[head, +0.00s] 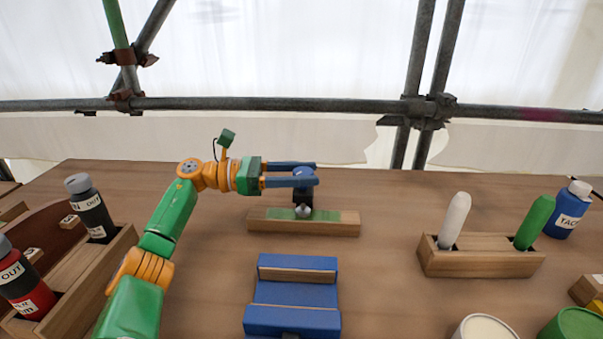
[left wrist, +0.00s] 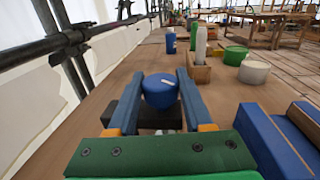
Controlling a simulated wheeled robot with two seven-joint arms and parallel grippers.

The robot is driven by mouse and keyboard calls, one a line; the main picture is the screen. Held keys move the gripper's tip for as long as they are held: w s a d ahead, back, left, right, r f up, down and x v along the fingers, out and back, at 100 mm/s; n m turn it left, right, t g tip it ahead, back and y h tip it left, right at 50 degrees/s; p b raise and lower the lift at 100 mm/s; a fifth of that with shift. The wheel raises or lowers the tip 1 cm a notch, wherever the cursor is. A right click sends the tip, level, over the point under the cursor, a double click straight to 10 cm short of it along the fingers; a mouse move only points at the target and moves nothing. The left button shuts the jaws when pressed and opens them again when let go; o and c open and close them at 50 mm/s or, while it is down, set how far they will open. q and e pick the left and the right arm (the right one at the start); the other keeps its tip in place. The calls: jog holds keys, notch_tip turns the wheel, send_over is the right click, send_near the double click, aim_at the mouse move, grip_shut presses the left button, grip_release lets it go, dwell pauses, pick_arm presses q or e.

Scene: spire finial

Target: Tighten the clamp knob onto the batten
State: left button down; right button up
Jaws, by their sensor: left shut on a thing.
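The clamp (head: 302,197) is a dark body with a blue knob (head: 304,173) on top. It stands at the wooden batten (head: 342,226), which has a green strip on its top and lies mid-table. My left gripper (head: 315,172) reaches in from the left and is shut on the knob, with one blue finger on each side. In the left wrist view the knob (left wrist: 160,91) has a white mark on its top and sits between the fingers. The dark clamp body (left wrist: 150,117) shows below it. The fingers partly hide the knob in the head view. My right gripper is not in view.
A blue cradle (head: 292,290) with wooden parts sits in front of the batten. A wooden holder (head: 480,263) with white and green rods stands at right, by a blue bottle (head: 568,212). Bottles in a wooden rack (head: 98,275) stand at left. The table around the batten is clear.

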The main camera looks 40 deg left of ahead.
pick_arm(q)
jog(key=shift+f, duration=0.1)
jog(key=shift+c, duration=1.5)
grip_release()
jog(key=shift+d, duration=0.1)
